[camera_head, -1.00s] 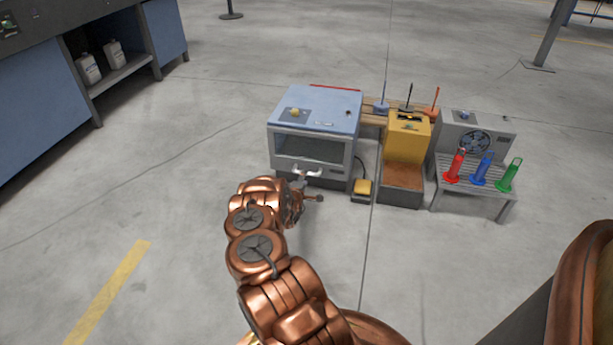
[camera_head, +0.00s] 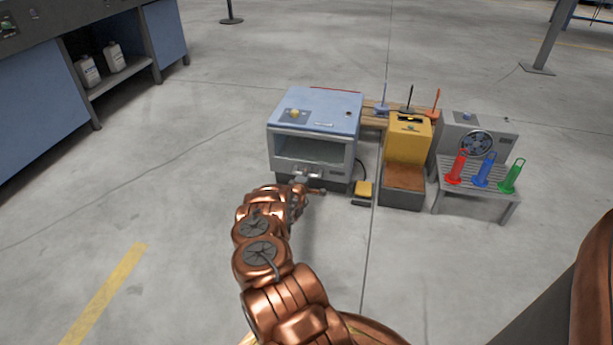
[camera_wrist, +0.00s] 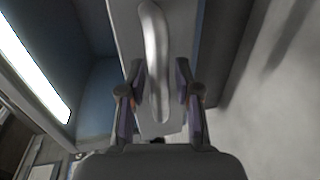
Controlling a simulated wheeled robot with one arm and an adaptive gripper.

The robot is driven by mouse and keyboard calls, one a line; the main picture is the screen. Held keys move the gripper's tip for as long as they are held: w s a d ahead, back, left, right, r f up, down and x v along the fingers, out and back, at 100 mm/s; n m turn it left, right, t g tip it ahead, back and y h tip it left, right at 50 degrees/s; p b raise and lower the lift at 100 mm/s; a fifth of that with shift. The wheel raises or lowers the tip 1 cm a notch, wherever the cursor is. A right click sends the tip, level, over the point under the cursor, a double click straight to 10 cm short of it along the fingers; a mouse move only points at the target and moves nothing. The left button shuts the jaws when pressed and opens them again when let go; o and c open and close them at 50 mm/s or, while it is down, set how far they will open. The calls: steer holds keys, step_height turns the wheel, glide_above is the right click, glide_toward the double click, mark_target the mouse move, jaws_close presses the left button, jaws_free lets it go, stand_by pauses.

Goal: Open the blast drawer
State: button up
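The blast cabinet (camera_head: 316,112) has a blue top and a grey front with a wide window. A silver handle (camera_head: 308,174) is low on its front; I take this to be the drawer handle. In the wrist view the curved silver handle (camera_wrist: 156,60) runs lengthwise on a grey panel (camera_wrist: 184,30). My gripper (camera_wrist: 162,75) has one finger on each side of the handle's nearer part, with gaps showing on both sides. In the head view my gripper (camera_head: 300,190) is at the cabinet's lower front, partly hidden by my arm. I cannot tell whether the drawer is slightly out.
A yellow pedal (camera_head: 363,188) lies on the floor right of the cabinet. Beside it are a yellow machine (camera_head: 407,140) and a slatted stand (camera_head: 478,193) with red, blue and green tools. The floor in front and left is clear. A blue workbench (camera_head: 40,110) stands far left.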

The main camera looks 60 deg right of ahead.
jaws_close()
stand_by(0.4)
